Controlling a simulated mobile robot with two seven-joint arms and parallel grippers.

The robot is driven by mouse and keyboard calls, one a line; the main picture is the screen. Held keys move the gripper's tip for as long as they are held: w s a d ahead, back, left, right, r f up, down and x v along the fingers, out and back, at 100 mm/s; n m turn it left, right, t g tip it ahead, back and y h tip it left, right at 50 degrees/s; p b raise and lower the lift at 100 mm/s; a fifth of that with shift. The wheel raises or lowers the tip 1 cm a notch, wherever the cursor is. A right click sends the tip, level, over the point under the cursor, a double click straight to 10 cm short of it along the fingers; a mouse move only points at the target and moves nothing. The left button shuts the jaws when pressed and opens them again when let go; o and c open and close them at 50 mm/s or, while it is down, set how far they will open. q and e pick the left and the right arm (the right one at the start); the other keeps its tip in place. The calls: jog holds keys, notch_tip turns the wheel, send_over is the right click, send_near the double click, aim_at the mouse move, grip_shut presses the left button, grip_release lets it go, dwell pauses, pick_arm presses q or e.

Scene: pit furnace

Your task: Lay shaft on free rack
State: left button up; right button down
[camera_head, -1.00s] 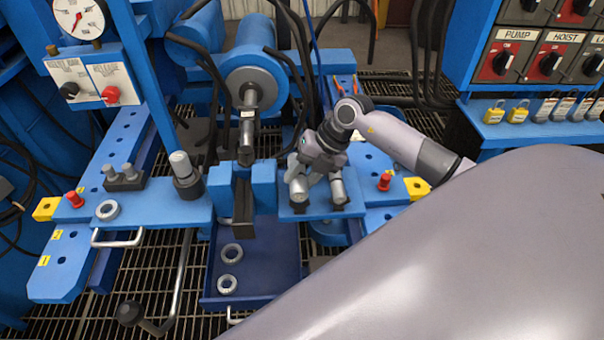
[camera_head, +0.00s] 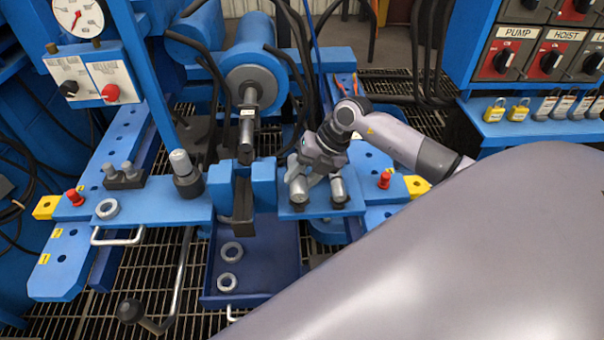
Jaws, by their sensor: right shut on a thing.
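My right gripper (camera_head: 316,174) shows in the head view, above the blue plate right of the press's middle blocks. It is shut on a grey piece, most of which its fingers hide; I cannot tell for sure that this is the shaft. Two grey cylinders (camera_head: 338,189) with dark lower ends stand close under the fingers. Whether the gripper touches them is unclear. I cannot make out which part is the free rack. My left gripper is out of view.
Two blue blocks (camera_head: 264,186) and a dark bar (camera_head: 243,204) stand left of the gripper. A blue tray (camera_head: 265,262) with two grey rings lies below. A grey cylinder (camera_head: 181,163) and a small holder (camera_head: 124,182) stand on the left plate. Padlocks (camera_head: 518,110) line the right cabinet.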

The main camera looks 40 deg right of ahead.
jog(key=shift+w, duration=0.1)
jog(key=c, duration=0.5)
grip_release()
jog(key=shift+c, duration=0.2)
jog(key=shift+s+f, duration=0.15)
jog(key=shift+s, duration=0.05)
jog(key=p+v, duration=0.1)
jog(key=v, duration=0.6)
jog(key=shift+r, duration=0.2)
jog(key=shift+w, duration=0.1)
